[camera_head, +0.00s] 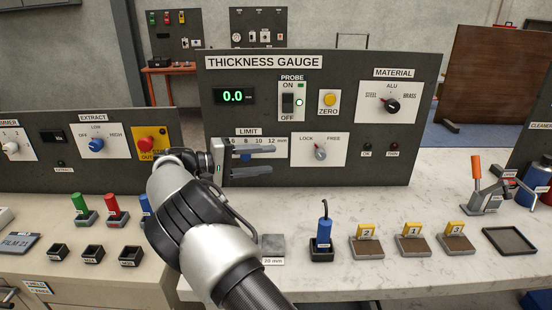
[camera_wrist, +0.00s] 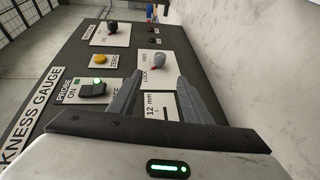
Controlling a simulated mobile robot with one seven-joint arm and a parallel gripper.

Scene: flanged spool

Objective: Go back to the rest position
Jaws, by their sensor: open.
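My gripper (camera_head: 262,158) is in front of the lower left of the thickness gauge panel (camera_head: 426,110), near the limit scale (camera_head: 285,141). Its two fingers are apart with nothing visible between them. In the wrist view the open fingers (camera_wrist: 166,100) point along the panel (camera_wrist: 130,55) toward the lock/free knob (camera_wrist: 158,62). They cover part of the limit scale (camera_wrist: 158,105). Whether the fingers touch the panel cannot be told. The display (camera_head: 234,96) reads 0.0, and the probe switch (camera_head: 288,103) has a green light above it.
A blue probe (camera_head: 324,232) stands in a holder on the counter (camera_head: 400,270). Numbered blocks (camera_head: 367,240) and an empty black tray (camera_head: 510,241) lie to its right. A grey block (camera_head: 273,247) sits beside my arm. Green (camera_head: 81,205) and red (camera_head: 113,208) handles stand at left.

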